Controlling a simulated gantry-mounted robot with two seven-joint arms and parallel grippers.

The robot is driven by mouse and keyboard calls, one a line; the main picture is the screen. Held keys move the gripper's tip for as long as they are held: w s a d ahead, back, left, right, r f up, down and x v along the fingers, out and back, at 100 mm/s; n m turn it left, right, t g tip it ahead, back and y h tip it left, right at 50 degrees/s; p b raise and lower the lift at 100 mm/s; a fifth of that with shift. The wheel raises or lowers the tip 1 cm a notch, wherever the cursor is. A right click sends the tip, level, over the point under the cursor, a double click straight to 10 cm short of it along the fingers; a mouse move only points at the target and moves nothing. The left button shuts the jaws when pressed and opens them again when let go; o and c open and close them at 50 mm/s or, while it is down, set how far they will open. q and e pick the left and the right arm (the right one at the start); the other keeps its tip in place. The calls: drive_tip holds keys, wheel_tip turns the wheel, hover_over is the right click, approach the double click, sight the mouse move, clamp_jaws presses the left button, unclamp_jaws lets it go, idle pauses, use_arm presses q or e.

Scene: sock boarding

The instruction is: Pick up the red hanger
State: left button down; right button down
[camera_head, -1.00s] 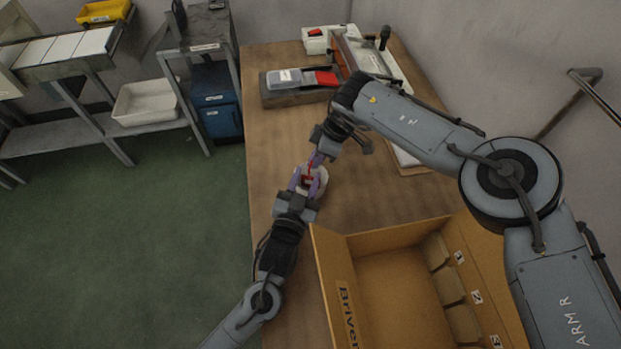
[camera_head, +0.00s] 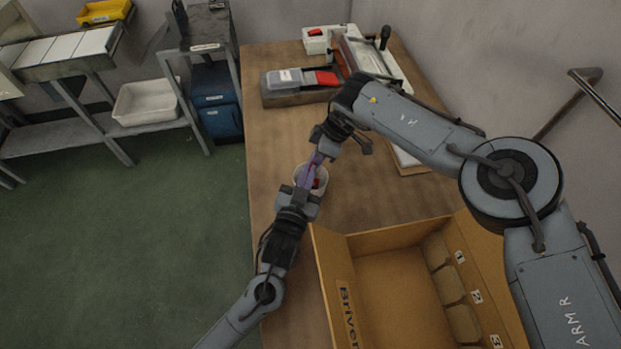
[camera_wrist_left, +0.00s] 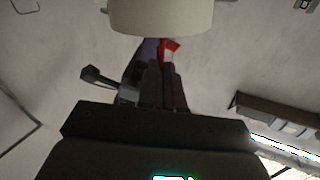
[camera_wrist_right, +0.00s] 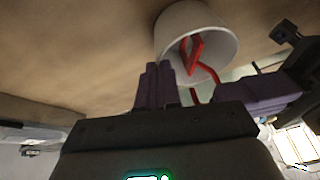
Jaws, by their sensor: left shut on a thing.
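A white cup (camera_head: 319,183) stands on the wooden table, with red showing inside its rim. The cup (camera_wrist_right: 224,44) shows larger in the right wrist view, with a red hanger (camera_wrist_right: 186,54) inside its mouth. My left gripper (camera_head: 305,175) is at the cup, its purple fingers together. In the left wrist view red (camera_wrist_left: 170,46) shows at these fingertips, below the pale cup (camera_wrist_left: 160,14). How much of the hanger the fingers hold is hidden. My right gripper (camera_head: 316,159) is just beyond, close to the left fingertips; its opening is unclear.
An open cardboard box (camera_head: 388,238) stands right of my left arm. A grey-lidded case (camera_head: 297,78) and a bench device (camera_head: 372,62) are at the table's far end. Bare table lies between them and the cup. My right arm crosses above the table.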

use_arm(q)
wheel_tip(320, 180, up, 7)
drive_tip(key=v, duration=1.8)
use_arm(e)
drive_tip(key=c, duration=1.3)
unclamp_jaws()
drive_tip(key=shift+o, duration=0.2)
